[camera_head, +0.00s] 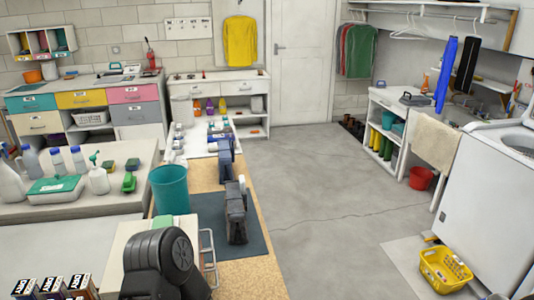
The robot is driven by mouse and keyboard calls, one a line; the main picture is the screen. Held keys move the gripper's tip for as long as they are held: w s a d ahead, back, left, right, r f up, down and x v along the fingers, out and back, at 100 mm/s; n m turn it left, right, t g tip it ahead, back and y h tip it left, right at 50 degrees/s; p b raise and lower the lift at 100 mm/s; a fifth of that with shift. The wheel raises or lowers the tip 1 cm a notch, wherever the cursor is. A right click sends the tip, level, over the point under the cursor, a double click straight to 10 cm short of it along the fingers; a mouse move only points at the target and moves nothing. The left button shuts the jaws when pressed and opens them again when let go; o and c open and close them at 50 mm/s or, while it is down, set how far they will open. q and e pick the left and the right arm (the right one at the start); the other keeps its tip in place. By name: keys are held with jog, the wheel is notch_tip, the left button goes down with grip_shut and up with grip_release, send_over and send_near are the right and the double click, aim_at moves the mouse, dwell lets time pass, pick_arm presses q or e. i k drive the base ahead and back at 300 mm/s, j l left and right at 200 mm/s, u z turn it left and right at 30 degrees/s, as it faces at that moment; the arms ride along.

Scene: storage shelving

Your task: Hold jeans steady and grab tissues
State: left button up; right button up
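A long bright blue piece (445,75) hangs at the upper right beside a long black one (467,67); I cannot tell whether the blue one is the jeans. No tissues can be made out for certain. Several small dark boxes with white markings (52,287) stand at the bottom left edge, partly cut off, and their contents cannot be read. A large black rounded part at the bottom left of centre hides some of the counter.
A white washing machine (478,205) and yellow basket (444,270) are at right. The floor (320,190) between is mostly clear.

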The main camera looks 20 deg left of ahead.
aim_at(242, 181)
jog(key=i+l+z, duration=0.55)
jog(key=i, duration=0.5)
jog(key=i+l+u, duration=0.1)
jog(key=i+u, duration=0.35)
jog(key=i+l+u, duration=0.25)
jog(key=u, duration=0.2)
jog(key=i+l+u, duration=0.1)
jog(key=u, duration=0.4)
jog(key=i+l+u, duration=0.15)
jog(key=u, duration=0.3)
jog(key=i+l+u, duration=0.2)
jog(key=u, duration=0.3)
jog(key=l+u, duration=0.3)
jog(key=u, duration=0.2)
jog(key=i+l+u, duration=0.1)
jog(key=l+u, duration=0.15)
jog(key=u, duration=0.2)
jog(key=l+u, duration=0.3)
jog(key=i+l+u, duration=0.1)
jog(key=l+u, duration=0.2)
jog(key=j, duration=0.1)
